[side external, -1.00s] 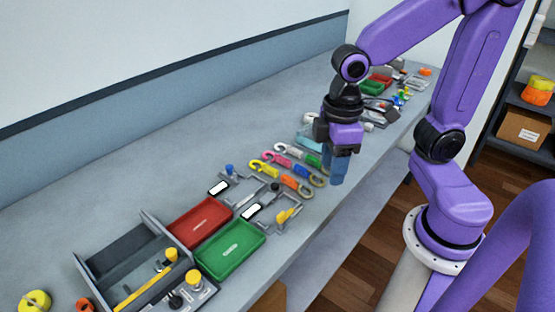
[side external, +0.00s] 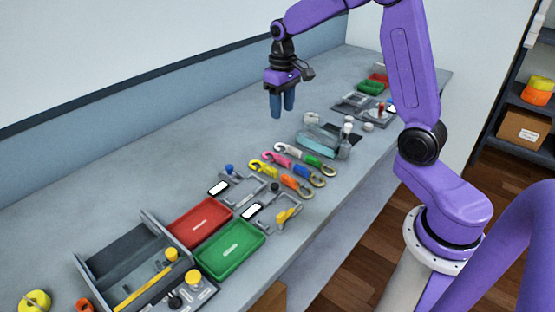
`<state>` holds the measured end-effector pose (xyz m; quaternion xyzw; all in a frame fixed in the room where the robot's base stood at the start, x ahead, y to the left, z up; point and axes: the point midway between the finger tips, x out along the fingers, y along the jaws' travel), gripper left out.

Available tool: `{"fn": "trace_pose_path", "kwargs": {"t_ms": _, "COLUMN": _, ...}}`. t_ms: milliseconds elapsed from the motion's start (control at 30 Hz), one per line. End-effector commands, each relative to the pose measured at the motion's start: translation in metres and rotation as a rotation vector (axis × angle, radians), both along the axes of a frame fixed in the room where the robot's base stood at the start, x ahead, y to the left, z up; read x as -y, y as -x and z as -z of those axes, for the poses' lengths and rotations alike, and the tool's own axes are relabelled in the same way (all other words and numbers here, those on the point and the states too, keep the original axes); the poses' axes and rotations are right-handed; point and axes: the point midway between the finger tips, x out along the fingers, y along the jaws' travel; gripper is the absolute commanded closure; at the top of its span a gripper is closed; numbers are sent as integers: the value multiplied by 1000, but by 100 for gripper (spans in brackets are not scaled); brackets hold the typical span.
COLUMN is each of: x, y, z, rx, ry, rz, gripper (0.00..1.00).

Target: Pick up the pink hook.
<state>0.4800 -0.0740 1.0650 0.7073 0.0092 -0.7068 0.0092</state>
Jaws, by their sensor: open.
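The pink hook (side external: 279,157) lies on the grey bench at one end of a strap with a blue middle (side external: 301,172). It sits between a yellow hook (side external: 262,167) on its left and a white hook (side external: 290,150) on its right. My gripper (side external: 282,107) points down with its two blue fingers apart and nothing between them. It hangs above the bench, behind the row of hooks in this picture, clear of the pink hook. The pink hook is not covered by the arm.
A clear bluish box (side external: 318,140) stands right of the hooks. Grey fixtures (side external: 243,185) lie on the left. Red (side external: 200,221) and green (side external: 230,248) trays and a grey open bin (side external: 125,252) are further left. The bench behind the hooks is clear.

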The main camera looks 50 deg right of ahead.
Motion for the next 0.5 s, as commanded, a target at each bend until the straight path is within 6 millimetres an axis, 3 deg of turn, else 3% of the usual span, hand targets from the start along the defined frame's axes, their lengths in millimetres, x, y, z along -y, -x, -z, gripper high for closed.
{"fn": "trace_pose_path", "kwargs": {"t_ms": 233, "x": 10, "y": -4, "z": 17, "rx": -5, "ry": 0, "rz": 28, "gripper": 53}}
{"fn": "trace_pose_path", "kwargs": {"t_ms": 500, "x": 10, "y": -3, "z": 68, "rx": -6, "ry": 0, "rz": 27, "gripper": 53}}
